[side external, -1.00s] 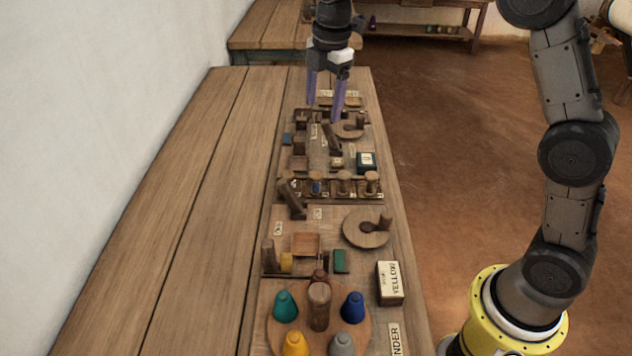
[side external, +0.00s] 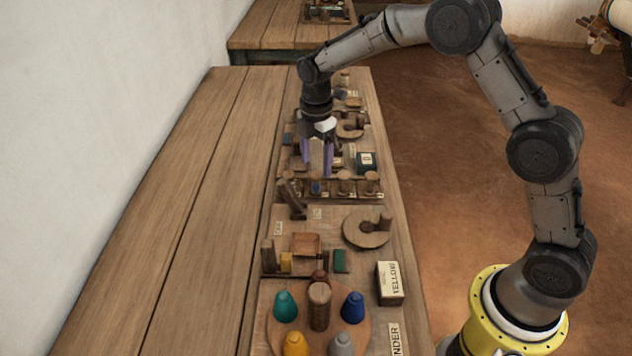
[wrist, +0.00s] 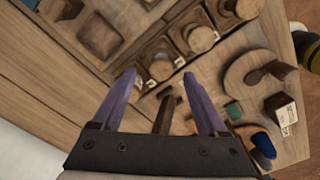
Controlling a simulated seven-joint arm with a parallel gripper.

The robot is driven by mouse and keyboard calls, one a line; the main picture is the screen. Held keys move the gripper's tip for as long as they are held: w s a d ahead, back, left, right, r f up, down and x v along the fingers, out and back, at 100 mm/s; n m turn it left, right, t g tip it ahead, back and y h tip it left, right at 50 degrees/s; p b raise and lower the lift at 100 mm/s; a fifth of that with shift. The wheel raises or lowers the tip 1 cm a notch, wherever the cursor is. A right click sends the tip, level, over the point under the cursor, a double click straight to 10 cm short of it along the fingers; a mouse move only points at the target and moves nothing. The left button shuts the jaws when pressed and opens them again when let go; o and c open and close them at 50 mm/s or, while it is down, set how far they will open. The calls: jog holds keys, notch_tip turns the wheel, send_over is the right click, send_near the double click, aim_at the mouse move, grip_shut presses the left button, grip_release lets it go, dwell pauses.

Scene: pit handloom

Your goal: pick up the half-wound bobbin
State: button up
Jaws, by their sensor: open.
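A wooden rack (side external: 300,197) with several compartments crosses the bench and holds short wooden bobbins. The leftmost bobbin (side external: 316,187) shows some blue on it; the bobbin to its right (side external: 343,183) and the rightmost bobbin (side external: 371,182) look plain wooden. I take the blue-marked one as the half-wound bobbin, though its winding is too small to be sure. My gripper (side external: 317,172) is open and empty, pointing down just above and behind the rack's left part. In the wrist view the fingers (wrist: 158,75) spread either side of a round bobbin top (wrist: 160,69), apart from it.
A tilted dark wooden piece (side external: 292,200) stands close in front of the rack's left end. The bench's left side is clear.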

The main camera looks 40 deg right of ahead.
aim_at(316, 174)
jog(key=shift+s+a+f, duration=0.1)
jog(key=shift+f, duration=2.25)
grip_shut()
